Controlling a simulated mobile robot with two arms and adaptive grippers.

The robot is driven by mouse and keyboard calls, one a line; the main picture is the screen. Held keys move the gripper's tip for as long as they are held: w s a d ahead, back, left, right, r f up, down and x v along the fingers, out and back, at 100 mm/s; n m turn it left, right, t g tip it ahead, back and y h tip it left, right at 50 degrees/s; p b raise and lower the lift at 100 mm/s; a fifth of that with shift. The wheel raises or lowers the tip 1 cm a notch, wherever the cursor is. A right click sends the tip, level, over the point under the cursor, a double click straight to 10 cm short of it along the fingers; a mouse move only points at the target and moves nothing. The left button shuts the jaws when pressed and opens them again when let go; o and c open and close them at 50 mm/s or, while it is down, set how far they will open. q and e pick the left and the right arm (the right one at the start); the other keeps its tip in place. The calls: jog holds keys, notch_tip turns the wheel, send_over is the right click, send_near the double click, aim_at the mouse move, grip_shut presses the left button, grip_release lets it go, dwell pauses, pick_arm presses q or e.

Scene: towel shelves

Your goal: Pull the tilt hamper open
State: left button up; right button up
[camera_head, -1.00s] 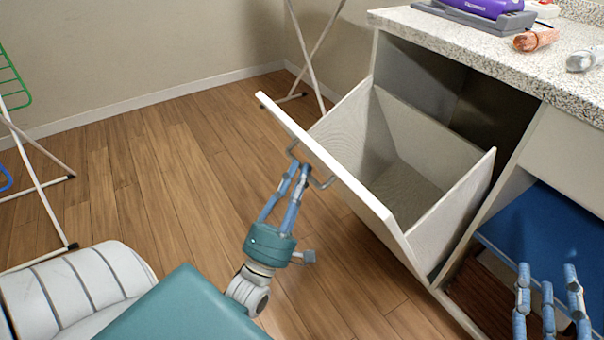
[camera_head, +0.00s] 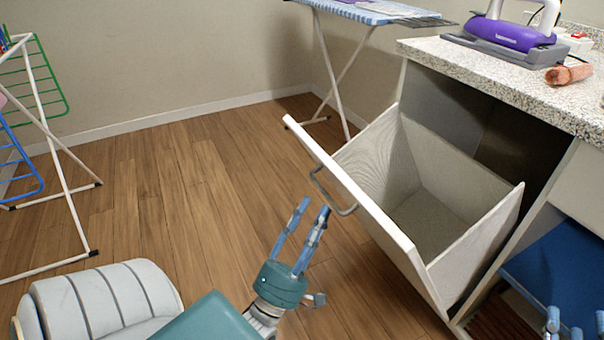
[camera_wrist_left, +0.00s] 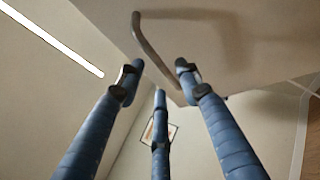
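The tilt hamper (camera_head: 366,194) is a white bin tilted out of the cabinet under the counter, its top open and its inside empty. A grey metal bar handle (camera_head: 331,193) is on its front panel; the handle also shows in the left wrist view (camera_wrist_left: 150,50). My left gripper (camera_head: 314,207) is just left of and below the handle, apart from it, with its fingers spread and nothing between them. In the left wrist view its fingers (camera_wrist_left: 158,85) are apart near the handle. My right gripper (camera_head: 577,325) shows only as fingertips at the bottom right edge, apart from each other.
A granite counter (camera_head: 480,68) above holds a purple iron (camera_head: 515,34) and a rolled brown item (camera_head: 568,74). A blue shelf surface (camera_head: 565,265) lies at lower right. A white drying rack (camera_head: 62,190) stands left, an ironing board (camera_head: 365,12) behind. The wooden floor between is clear.

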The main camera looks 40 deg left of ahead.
pick_arm(q)
jog(key=v, duration=0.8)
jog(key=shift+s+f, duration=0.2)
jog(key=shift+s, duration=0.05)
